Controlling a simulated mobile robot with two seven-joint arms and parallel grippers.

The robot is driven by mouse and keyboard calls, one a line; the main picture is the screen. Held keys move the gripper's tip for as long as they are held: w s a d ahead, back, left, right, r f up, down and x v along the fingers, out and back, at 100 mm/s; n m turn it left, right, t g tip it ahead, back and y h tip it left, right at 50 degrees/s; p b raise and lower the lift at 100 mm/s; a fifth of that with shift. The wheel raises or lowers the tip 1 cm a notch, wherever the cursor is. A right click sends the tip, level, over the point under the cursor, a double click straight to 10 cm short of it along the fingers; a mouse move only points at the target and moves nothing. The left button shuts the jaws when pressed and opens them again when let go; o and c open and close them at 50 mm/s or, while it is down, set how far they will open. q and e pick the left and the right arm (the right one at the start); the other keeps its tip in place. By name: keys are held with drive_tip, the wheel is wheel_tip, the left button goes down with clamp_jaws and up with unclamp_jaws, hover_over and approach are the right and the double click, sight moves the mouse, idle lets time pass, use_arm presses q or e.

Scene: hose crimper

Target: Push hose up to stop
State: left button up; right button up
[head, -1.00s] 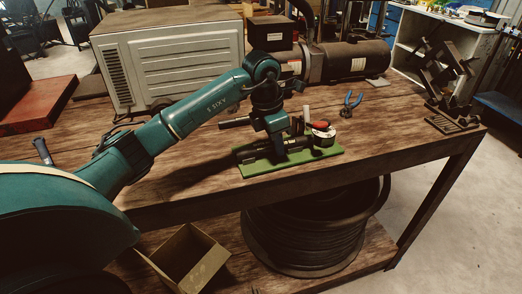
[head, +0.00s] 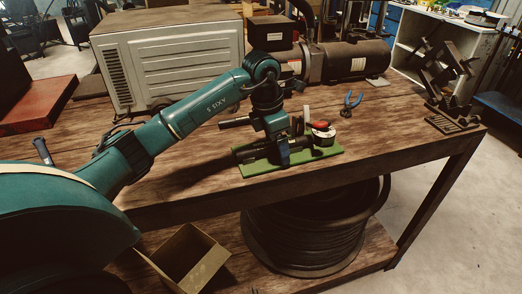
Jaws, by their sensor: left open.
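The hose crimper sits on a green base plate (head: 257,169) near the front edge of the wooden bench. A dark hose-like piece (head: 246,153) lies along the plate's left part. A fitting with a white round part and a red top (head: 322,134) stands at the plate's right end. My left gripper (head: 283,158) points down over the middle of the plate, beside the dark piece, and is open. Its fingers hide part of the piece, so I cannot tell whether they touch it or where its end and the stop are. My right gripper is out of view.
Blue-handled pliers (head: 350,103) lie behind the plate to the right. A pale metal cabinet (head: 170,60) and a dark compressor (head: 350,60) stand at the back. A black metal stand (head: 447,90) is at the right end. An open cardboard box (head: 190,262) and a hose reel (head: 312,235) sit below.

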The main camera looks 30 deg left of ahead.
use_arm(q)
drive_tip(key=shift+o, duration=0.3)
drive_tip(key=shift+r+p, duration=0.55)
drive_tip(key=shift+r, duration=0.2)
drive_tip(key=shift+r+p, duration=0.8)
drive_tip(key=shift+r, duration=0.35)
drive_tip(key=shift+r+p, duration=1.05)
drive_tip(key=shift+r, duration=0.45)
drive_tip(key=shift+r+p, duration=0.7)
drive_tip(key=shift+r, duration=0.45)
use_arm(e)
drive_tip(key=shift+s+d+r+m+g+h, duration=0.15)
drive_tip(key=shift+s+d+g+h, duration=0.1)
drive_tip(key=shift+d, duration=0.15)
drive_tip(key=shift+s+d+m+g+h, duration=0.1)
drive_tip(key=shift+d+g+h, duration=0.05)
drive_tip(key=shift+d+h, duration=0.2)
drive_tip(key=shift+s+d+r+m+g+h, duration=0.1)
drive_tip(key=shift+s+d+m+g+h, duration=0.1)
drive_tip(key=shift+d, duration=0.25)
